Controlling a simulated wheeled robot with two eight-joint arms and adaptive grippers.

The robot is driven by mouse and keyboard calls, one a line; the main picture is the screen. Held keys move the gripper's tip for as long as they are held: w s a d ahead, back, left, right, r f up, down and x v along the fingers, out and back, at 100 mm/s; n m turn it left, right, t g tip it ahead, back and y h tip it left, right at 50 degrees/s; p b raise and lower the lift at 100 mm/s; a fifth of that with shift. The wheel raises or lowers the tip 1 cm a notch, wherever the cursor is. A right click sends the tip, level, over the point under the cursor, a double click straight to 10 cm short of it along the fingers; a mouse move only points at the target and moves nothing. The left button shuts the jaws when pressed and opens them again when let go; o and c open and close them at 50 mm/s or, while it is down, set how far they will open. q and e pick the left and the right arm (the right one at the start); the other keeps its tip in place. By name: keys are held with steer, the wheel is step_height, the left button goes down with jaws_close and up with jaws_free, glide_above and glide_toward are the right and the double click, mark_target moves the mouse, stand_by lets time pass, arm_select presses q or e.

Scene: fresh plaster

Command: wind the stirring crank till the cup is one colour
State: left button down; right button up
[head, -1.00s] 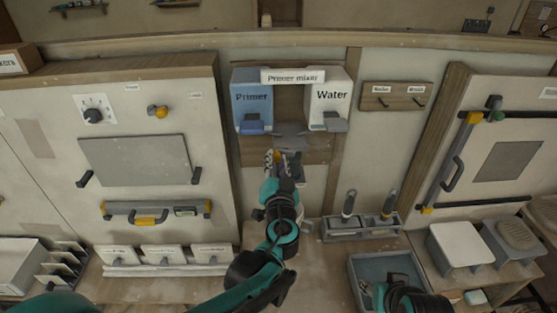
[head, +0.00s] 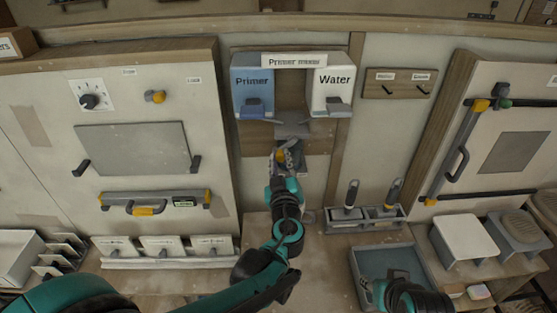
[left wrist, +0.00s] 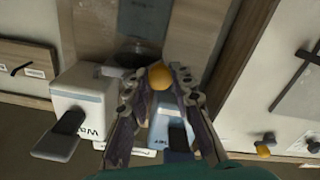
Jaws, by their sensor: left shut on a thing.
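The primer mixer hangs on the wall in the head view, with a blue Primer box (head: 252,80), a white Water box (head: 331,98) and a grey funnel-like piece (head: 292,130) below them. My left gripper (head: 284,157) is shut on the orange crank knob (head: 280,155) under that piece. In the left wrist view the knob (left wrist: 160,76) sits between the two fingertips (left wrist: 158,82). The cup and its colour cannot be made out; my gripper and arm cover that spot. My right gripper (head: 371,291) is low at the right, over the blue-grey tray; its jaws are unclear.
A rack with two handled tools (head: 362,221) stands right of my left arm. The blue-grey tray (head: 362,250) is on the bench in front. A barred door (head: 497,150) is at the right.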

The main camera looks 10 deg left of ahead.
arm_select(q)
steer(key=shift+w+d+f+n+b, duration=0.1)
steer(key=shift+d+f+n+b, duration=0.15)
steer(key=shift+n, duration=0.75)
steer(key=shift+d+f+n+b, duration=0.15)
steer(key=shift+d+n, duration=0.25)
steer(key=shift+n, duration=0.6)
steer(key=shift+w+d+f+n+b, duration=0.15)
steer(key=shift+d+f+n, duration=0.15)
steer(key=shift+n, duration=0.7)
steer(key=c, duration=1.3)
jaws_free()
steer(key=shift+s, duration=0.1)
steer(key=s+d, duration=0.2)
steer(key=s, duration=0.9)
steer(key=shift+s+d, duration=0.2)
steer(key=shift+s, duration=0.2)
